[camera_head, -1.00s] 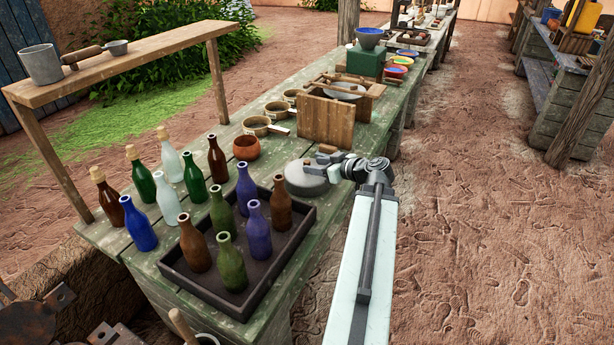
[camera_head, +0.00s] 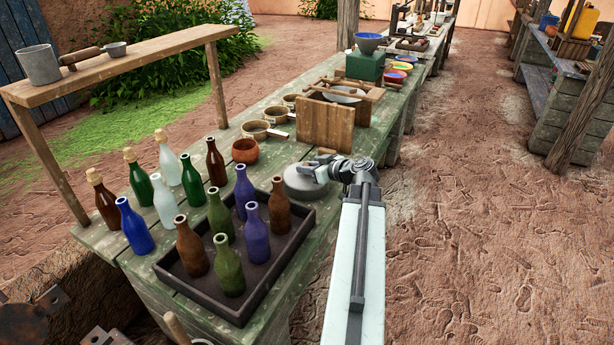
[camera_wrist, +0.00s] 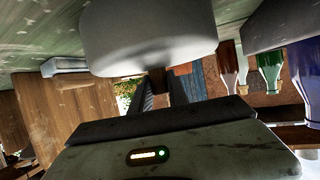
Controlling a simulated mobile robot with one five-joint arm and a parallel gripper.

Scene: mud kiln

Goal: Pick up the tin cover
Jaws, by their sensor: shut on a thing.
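The tin cover (camera_head: 302,184) is a round, dull grey lid on the green table, right of the dark bottle tray. My gripper (camera_head: 320,162) is over the tin cover in the head view. In the wrist view my gripper (camera_wrist: 160,88) has its fingers shut on the knob. I cannot tell whether the cover's underside touches the table.
A dark tray (camera_head: 262,285) with several bottles stands left of the cover. A terracotta cup (camera_head: 245,151) and a wooden box (camera_head: 326,124) are behind it. The green table's (camera_head: 330,205) right edge is close by. Open dirt ground lies to the right.

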